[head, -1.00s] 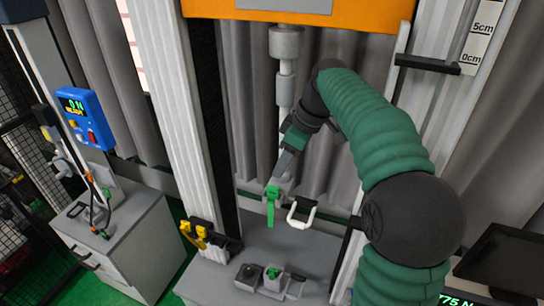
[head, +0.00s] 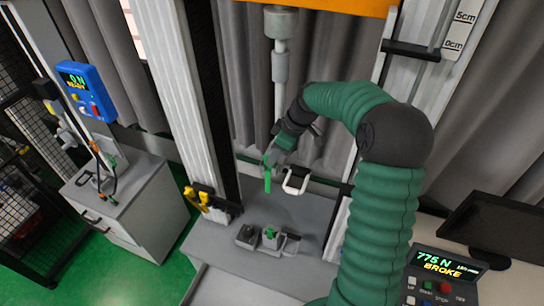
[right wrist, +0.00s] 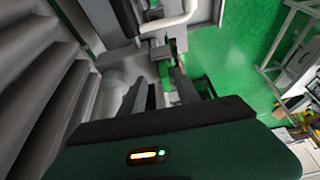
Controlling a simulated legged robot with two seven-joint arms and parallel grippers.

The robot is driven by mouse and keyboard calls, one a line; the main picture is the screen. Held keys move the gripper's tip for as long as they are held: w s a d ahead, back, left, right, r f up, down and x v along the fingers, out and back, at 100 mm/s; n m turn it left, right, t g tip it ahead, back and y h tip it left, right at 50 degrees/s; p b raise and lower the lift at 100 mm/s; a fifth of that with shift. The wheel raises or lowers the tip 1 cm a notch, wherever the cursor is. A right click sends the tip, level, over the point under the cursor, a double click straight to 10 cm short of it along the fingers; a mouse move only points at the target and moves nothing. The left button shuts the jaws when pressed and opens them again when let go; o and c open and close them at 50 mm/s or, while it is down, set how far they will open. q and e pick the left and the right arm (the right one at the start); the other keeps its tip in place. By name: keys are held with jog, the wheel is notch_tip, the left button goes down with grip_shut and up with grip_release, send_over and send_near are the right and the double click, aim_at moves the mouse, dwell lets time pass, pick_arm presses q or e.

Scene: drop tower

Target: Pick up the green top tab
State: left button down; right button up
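A green tab (head: 267,179) hangs as a narrow upright strip below the machine's vertical rod, above the grey bench. In the right wrist view a green strip (right wrist: 165,74) shows just beyond my fingers, roughly between them. My right gripper (head: 273,156) is at the tab's upper end, reaching in from the upper right. In the right wrist view its two dark fingers (right wrist: 176,94) stand apart with a gap. I cannot tell whether they touch the tab. A second small green piece (head: 270,232) sits in a grey fixture lower on the bench. My left gripper is not in view.
A white U-shaped handle (head: 296,182) is close to the right of the tab. Yellow-handled tools (head: 197,198) hang at the left column. A console (head: 443,272) reads 775 N, BROKE. A grey cabinet (head: 130,205) stands at left.

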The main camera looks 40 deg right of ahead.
jog(key=shift+w+a+f, duration=0.2)
jog(key=shift+a+f, duration=0.1)
jog(key=shift+a, duration=0.05)
jog(key=shift+w+a, duration=0.1)
jog(key=shift+a, duration=0.25)
jog(key=shift+c, duration=1)
jog(key=shift+r, duration=0.1)
grip_shut()
jog(key=shift+d, duration=0.3)
